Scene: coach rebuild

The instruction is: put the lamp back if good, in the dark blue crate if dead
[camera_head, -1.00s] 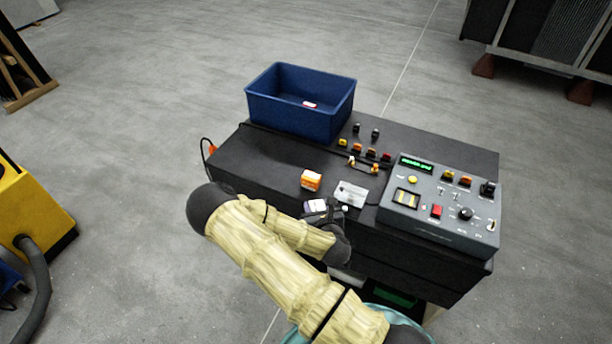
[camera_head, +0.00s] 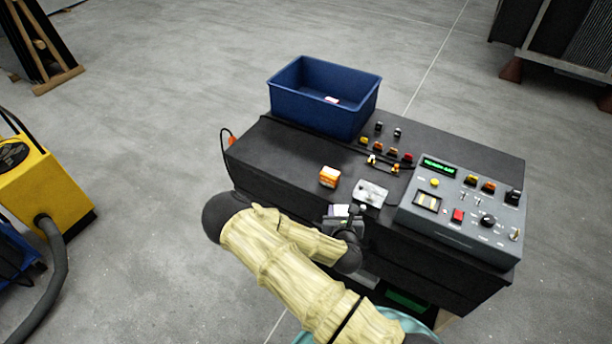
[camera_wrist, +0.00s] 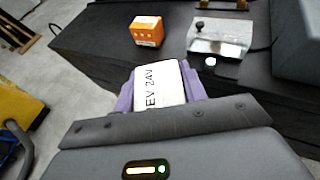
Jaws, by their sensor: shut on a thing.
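My gripper (camera_head: 341,211) is at the front edge of the black bench, shut on a white piece marked "EV 24V" (camera_wrist: 160,88), apparently the lamp's labelled body. Purple pads flank it in the wrist view; its lower part is hidden by the gripper. Whether the lamp is good or dead cannot be told. The dark blue crate (camera_head: 312,116) stands at the bench's back left, with a small red and white mark or item (camera_head: 332,100) inside. The grey test box (camera_head: 461,222) with a lit green display (camera_head: 439,166) is at the right; its text is too small to read.
An orange box (camera_head: 329,177) and a metal plate with a black knob (camera_head: 371,193) lie just beyond my gripper. Several small coloured parts (camera_head: 392,153) stand at the back. The bench top (camera_head: 275,153) before the crate is clear. A yellow machine (camera_head: 42,190) stands left.

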